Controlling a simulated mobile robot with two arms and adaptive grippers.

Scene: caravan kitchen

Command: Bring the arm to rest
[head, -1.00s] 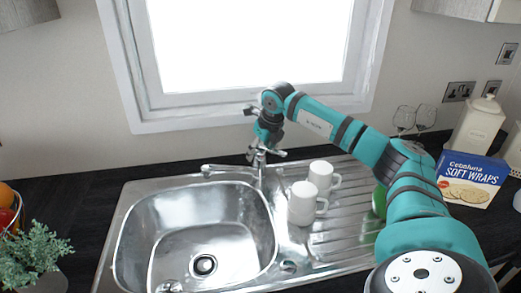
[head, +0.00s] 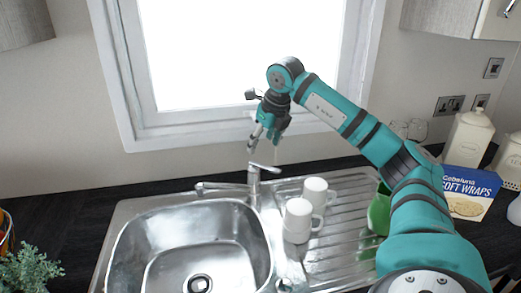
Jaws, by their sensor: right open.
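My right arm comes in from the lower right and reaches up and across to the window. Its gripper (head: 264,141) hangs with fingers down, open and empty, in front of the window sill. It is just above the tap (head: 254,178) behind the sink, and a small gap seems to show between the fingertips and the tap's lever. My left gripper is not in view.
The steel sink (head: 140,226) is empty. Two white mugs (head: 298,220) (head: 315,190) and a green item (head: 379,212) stand on the drainer. A soft wraps box (head: 470,190), glasses and a canister (head: 468,138) stand at right; a plant (head: 28,270) at lower left.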

